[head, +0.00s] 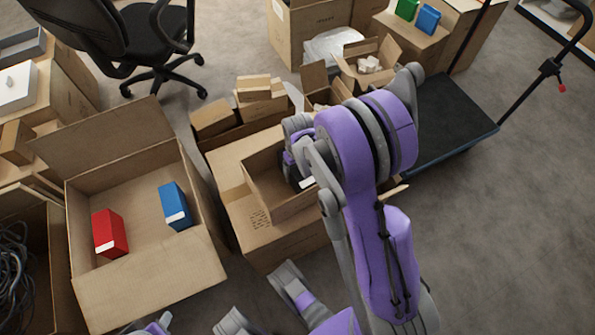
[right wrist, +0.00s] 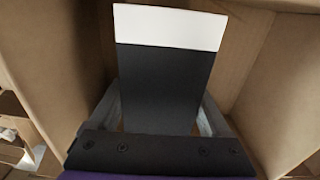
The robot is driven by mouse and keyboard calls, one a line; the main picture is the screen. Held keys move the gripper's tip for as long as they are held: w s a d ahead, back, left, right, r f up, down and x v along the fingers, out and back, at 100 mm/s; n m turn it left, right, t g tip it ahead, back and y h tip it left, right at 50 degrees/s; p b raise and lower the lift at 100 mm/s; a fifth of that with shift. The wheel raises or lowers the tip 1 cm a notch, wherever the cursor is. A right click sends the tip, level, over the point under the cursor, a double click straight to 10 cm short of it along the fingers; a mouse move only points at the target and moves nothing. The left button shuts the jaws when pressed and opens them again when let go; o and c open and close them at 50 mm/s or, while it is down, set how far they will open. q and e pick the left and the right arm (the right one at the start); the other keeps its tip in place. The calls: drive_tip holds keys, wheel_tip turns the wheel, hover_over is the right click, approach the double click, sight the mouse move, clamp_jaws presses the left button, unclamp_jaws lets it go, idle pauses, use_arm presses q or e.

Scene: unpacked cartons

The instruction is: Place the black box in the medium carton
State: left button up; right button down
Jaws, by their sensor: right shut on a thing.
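The black box (right wrist: 163,88) has a white band along its far end in the right wrist view. My right gripper (right wrist: 160,100) is shut on it, with one finger along each side. Brown carton walls surround the box in this view. In the head view my right arm reaches down into the open carton (head: 290,208) in the middle, which appears to be the medium carton. Only a small white patch of the box (head: 307,183) shows beside my arm. Whether the box touches the carton floor is hidden. My left gripper is not clearly in view.
A large open carton (head: 150,285) at left holds a red box (head: 109,233) and a blue box (head: 175,206). Smaller cartons (head: 213,118) stand behind the middle one. A dark trolley (head: 450,120) is at right, an office chair (head: 150,35) at the back. The right floor is clear.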

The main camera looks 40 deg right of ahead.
drive_tip(key=shift+f, duration=0.15)
unclamp_jaws()
